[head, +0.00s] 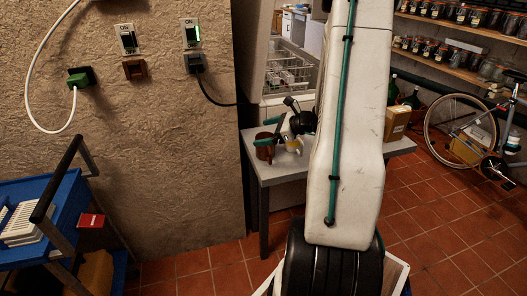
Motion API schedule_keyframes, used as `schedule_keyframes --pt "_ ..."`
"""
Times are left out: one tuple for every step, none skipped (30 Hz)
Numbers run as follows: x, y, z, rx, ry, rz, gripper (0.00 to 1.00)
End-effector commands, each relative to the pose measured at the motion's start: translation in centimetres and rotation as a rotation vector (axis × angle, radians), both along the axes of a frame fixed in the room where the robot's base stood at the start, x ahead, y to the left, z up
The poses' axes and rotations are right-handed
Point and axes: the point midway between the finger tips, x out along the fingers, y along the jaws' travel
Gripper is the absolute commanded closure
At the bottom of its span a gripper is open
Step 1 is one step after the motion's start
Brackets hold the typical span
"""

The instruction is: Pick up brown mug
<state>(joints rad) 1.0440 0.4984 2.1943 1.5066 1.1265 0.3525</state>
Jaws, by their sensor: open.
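The brown mug (264,153) stands on the left part of a grey table (264,175), near its left edge. My gripper (269,131) shows as a dark body with teal fingers, partly hidden behind my white arm. The fingers are spread apart, and they appear just above and over the top of the brown mug. I cannot tell whether they touch it. A small yellowish and white item (293,146), perhaps another cup, stands just right of the mug and is partly covered by the gripper.
A cardboard box (396,123) and dark green bottles (412,99) stand at the table's right. An open dishwasher rack (288,77) is behind. A blue cart (40,225) is at left, a bicycle (470,130) at right, and jar shelves (455,62) behind. Tiled floor (440,225) is clear at right.

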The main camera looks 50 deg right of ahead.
Motion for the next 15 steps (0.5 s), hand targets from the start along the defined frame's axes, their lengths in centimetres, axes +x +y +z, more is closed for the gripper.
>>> schedule_keyframes --pt "-0.9 -2.3 -1.7 0.046 0.005 -0.085 0.04" --pt "-1.2 -3.3 -2.3 0.066 0.005 -0.125 0.04" --pt "-1.6 -4.4 -3.1 0.088 0.006 -0.169 0.04" --pt "-1.9 -5.0 -3.5 0.102 0.005 -0.195 0.04" --pt "-2.1 -5.5 -3.9 0.112 0.006 -0.216 0.04" --pt "-2.3 -6.0 -4.2 0.123 0.006 -0.238 0.04" --pt "-2.3 -6.3 -4.4 0.129 0.006 -0.249 0.04" --pt "-2.3 -6.5 -4.6 0.134 0.005 -0.257 0.04" --pt "-2.1 -6.6 -4.9 0.137 0.005 -0.263 0.04" --pt "-1.9 -6.6 -5.0 0.139 0.006 -0.266 0.04" --pt "-1.6 -6.6 -5.1 0.139 0.004 -0.267 0.04" --pt "-1.1 -6.5 -5.3 0.138 0.005 -0.266 0.04" --pt "-0.8 -6.4 -5.4 0.137 0.005 -0.264 0.04" --pt "-0.5 -6.3 -5.5 0.137 0.005 -0.265 0.04" --pt "-0.2 -6.3 -5.7 0.137 0.005 -0.265 0.04"
